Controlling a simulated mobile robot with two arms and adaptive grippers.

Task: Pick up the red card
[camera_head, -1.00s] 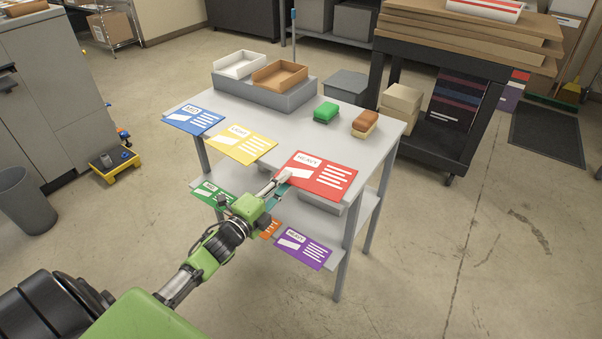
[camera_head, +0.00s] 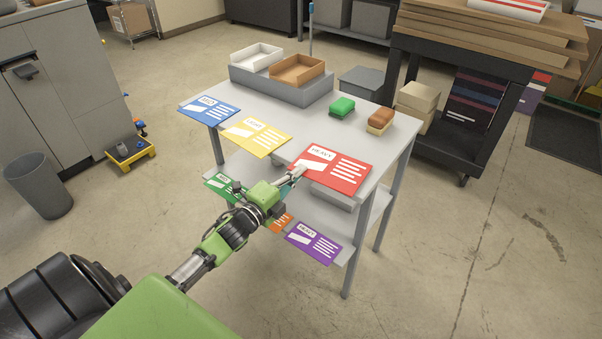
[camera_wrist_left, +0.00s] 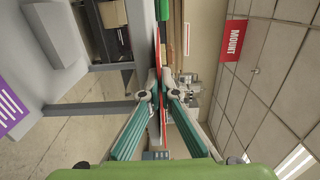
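The red card (camera_head: 336,170), labelled "HEAVY", lies on the grey table's top (camera_head: 290,125) at its front right, its front edge overhanging the table edge. My left gripper (camera_head: 298,173) is at the card's front left edge. In the left wrist view, the red card (camera_wrist_left: 161,52) shows edge-on as a thin strip between the two fingertips of my left gripper (camera_wrist_left: 160,82). The fingertips close in on both its faces and appear to pinch it. The card looks level with the tabletop. My right gripper is in neither view.
A yellow card (camera_head: 257,137) and blue card (camera_head: 209,109) lie left along the same edge. Green (camera_head: 222,187), orange (camera_head: 281,223) and purple (camera_head: 313,243) cards are on the lower shelf. A green block (camera_head: 342,107), a brown-topped block (camera_head: 380,120) and trays (camera_head: 297,69) stand behind.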

